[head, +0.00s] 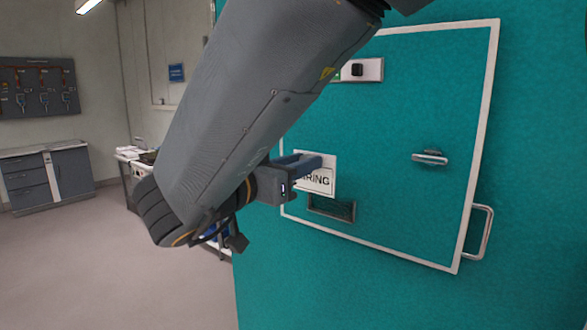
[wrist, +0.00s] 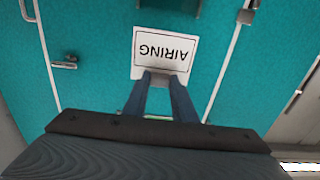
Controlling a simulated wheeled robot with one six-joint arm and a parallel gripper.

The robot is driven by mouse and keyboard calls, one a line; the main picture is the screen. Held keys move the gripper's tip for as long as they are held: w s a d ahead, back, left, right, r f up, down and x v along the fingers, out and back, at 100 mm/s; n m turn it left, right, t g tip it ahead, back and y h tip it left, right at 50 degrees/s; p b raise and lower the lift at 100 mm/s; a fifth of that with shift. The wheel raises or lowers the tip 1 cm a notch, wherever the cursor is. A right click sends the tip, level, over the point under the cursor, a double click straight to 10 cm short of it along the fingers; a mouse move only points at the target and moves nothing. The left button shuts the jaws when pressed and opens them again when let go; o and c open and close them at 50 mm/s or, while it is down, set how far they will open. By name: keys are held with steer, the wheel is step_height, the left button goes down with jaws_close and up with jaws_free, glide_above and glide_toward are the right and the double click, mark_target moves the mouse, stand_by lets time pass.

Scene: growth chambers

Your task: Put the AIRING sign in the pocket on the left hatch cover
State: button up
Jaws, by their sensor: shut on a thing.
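The AIRING sign (head: 317,178) is a white card with black lettering, and its left part is hidden by my gripper in the head view. My gripper (head: 312,162) is shut on its top edge. In the wrist view the sign (wrist: 165,47) appears upside down, with both blue fingertips (wrist: 164,77) on that edge. The sign is in front of a teal hatch cover (head: 400,110) with a white border. The pocket (head: 331,208), a grey frame low on the cover, is just below the sign. Sign and pocket look apart in the wrist view. No second hatch cover shows.
A switch box (head: 362,69) is above the sign on the cover. A cabinet (head: 48,177) stands far left; the floor there is clear.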

mark_target(314, 192)
steer(key=f+b+x, duration=0.1)
steer(key=b+x, duration=0.1)
steer(key=x, duration=0.5)
steer(key=shift+w+d+f, duration=0.2)
steer(key=shift+w+f, duration=0.05)
steer(key=shift+f, duration=0.15)
stand_by(0.3)
steer(key=shift+f+p, duration=0.2)
steer(key=shift+p, duration=0.95)
stand_by(1.1)
steer(key=shift+f, duration=0.75)
stand_by(0.8)
steer(key=shift+f, duration=0.3)
steer(key=shift+f, duration=1.45)
stand_by(1.0)
